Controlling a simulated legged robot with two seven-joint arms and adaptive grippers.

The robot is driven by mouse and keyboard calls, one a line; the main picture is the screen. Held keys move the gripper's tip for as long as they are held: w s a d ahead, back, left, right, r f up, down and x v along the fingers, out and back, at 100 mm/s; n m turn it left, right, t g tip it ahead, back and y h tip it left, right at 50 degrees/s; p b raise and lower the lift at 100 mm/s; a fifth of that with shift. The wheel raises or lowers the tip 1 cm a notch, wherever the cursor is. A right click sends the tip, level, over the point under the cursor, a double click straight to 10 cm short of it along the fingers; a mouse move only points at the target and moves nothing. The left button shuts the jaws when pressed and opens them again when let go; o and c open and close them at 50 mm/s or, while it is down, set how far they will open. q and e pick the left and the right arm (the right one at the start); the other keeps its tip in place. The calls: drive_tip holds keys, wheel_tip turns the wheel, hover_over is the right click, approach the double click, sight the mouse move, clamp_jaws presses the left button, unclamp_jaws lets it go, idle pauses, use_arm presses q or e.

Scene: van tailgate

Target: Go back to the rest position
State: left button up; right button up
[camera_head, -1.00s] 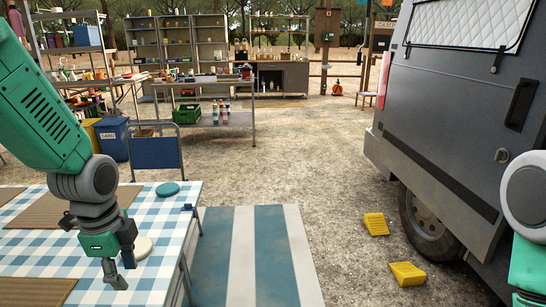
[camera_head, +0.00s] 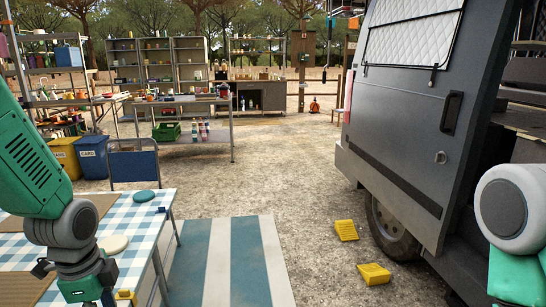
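My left arm comes in from the left edge, and its gripper (camera_head: 92,291) is at the bottom left, over the near side of the checked table (camera_head: 130,220). Its fingers are cut off by the bottom edge, so their opening does not show. A small yellow thing (camera_head: 125,296) shows beside it; I cannot tell what it is.
The grey van (camera_head: 405,120) stands at the right with its rear opening showing. Two yellow blocks (camera_head: 346,230) (camera_head: 373,274) lie on the ground by its wheel. A striped mat (camera_head: 238,260) lies right of the table. A blue chair (camera_head: 134,163) stands behind it. The gravel ahead is clear.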

use_arm(q)
drive_tip(key=s+d+f+n, duration=0.3)
drive_tip(key=s+f+n, duration=0.3)
drive_tip(key=s+f, duration=0.3)
drive_tip(key=s+d+f+n, duration=0.4)
drive_tip(key=s+f+n, duration=0.3)
drive_tip(key=s+f, duration=0.3)
wheel_tip(320, 180, down, 3)
drive_tip(key=shift+d+r+n, duration=0.15)
drive_tip(key=shift+n, duration=0.15)
drive_tip(key=shift+w+a, duration=0.1)
drive_tip(key=shift+a, duration=0.2)
drive_tip(key=shift+d, duration=0.2)
